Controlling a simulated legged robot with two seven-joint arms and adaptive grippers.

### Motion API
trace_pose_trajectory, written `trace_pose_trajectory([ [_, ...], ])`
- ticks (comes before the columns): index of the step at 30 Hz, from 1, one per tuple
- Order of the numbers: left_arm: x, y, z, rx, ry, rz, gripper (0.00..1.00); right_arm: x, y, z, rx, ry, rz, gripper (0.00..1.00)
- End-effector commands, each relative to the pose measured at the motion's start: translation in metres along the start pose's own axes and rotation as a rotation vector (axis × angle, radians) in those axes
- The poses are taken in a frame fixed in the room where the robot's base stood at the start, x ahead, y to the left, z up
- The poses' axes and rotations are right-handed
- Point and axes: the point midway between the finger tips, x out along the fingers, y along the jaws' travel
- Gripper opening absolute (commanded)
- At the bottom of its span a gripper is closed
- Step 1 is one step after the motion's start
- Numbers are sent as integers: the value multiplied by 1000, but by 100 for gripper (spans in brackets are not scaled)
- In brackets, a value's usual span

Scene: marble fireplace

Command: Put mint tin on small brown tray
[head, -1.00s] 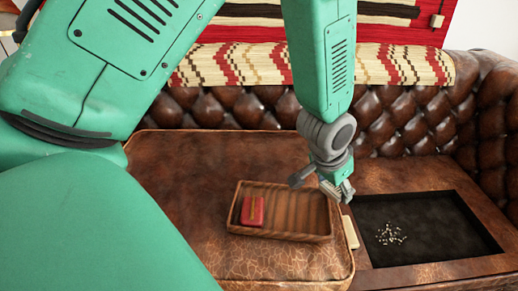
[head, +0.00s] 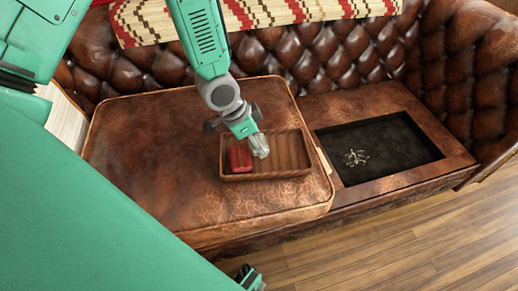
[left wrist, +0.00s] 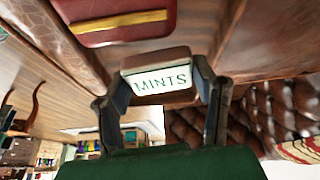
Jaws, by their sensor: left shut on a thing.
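The mint tin (left wrist: 162,80) has a pale side lettered "MINTS" and is held between the fingers of my left gripper (left wrist: 165,85) in the left wrist view. In the head view the left gripper (head: 260,146) points down over the small brown tray (head: 290,172), just right of the red box in it. There the tin is too small and too covered by the fingers to make out. I cannot tell whether the tin touches the tray floor. A dark and green part of mine shows at the head view's bottom edge; it may be my right gripper.
A red box with a gold stripe (head: 240,158) lies in the tray's left end, also seen in the left wrist view (left wrist: 125,20). The tray's right part looks empty. The tray stands on a brown leather cushion (head: 160,165). A black recess (head: 385,145) with small pale bits lies to the right.

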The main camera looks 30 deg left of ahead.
Motion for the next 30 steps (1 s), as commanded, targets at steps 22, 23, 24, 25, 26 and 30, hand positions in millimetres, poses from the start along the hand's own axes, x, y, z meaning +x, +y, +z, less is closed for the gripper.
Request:
trace_pose_trajectory([
  [22, 37, 0, 15, 0, -3, -1, 2, 15, 0, 1, 0, 0, 0, 40],
  [23, 38, 0, 15, 0, -5, -1, 2, 15, 0, 1, 0, 0, 0, 40],
  [24, 40, 0, 16, -1, -7, -1, 2, 15, 0, 1, 0, 0, 0, 40],
  [25, 41, 0, 17, -2, -8, -1, 2, 16, 0, 1, 0, 0, 0, 40],
  [26, 42, 0, 17, -2, -10, -2, 2, 16, 0, 1, 0, 0, 0, 40],
  [30, 43, 0, 18, -5, -16, -1, 62, 16, 0, 1, 0, 0, 0, 40],
])
